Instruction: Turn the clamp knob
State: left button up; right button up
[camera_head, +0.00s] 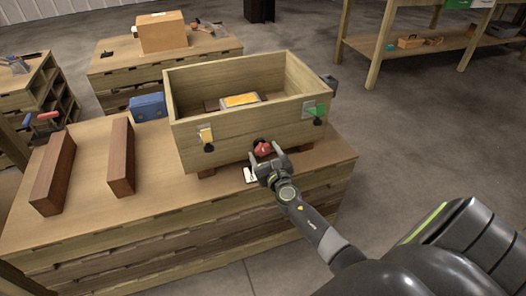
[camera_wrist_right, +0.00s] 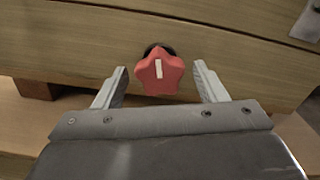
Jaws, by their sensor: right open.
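The clamp knob (camera_head: 262,149) is a red, star-shaped knob on the front face of a wooden box (camera_head: 246,137). In the right wrist view the knob (camera_wrist_right: 159,73) carries a white bar mark that stands nearly upright. My right gripper (camera_head: 267,163) is in front of the box at the knob. In the wrist view its two fingers (camera_wrist_right: 161,83) are spread, one on each side of the knob, with a gap on both sides. It is open and holds nothing. My left gripper is not in view.
The box stands on a wooden workbench (camera_head: 90,222). Two brown wooden bars, one being the left bar (camera_head: 52,174), lie to its left, and a blue case (camera_head: 148,106) is behind them. A yellow-topped item (camera_head: 240,99) lies inside the box.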

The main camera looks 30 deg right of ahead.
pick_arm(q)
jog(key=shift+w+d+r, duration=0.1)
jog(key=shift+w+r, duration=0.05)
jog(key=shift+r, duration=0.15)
pick_arm(e)
jog(key=shift+x, duration=0.85)
jog(key=shift+c, duration=0.2)
jog(key=c, duration=1)
jog(key=shift+o, duration=0.2)
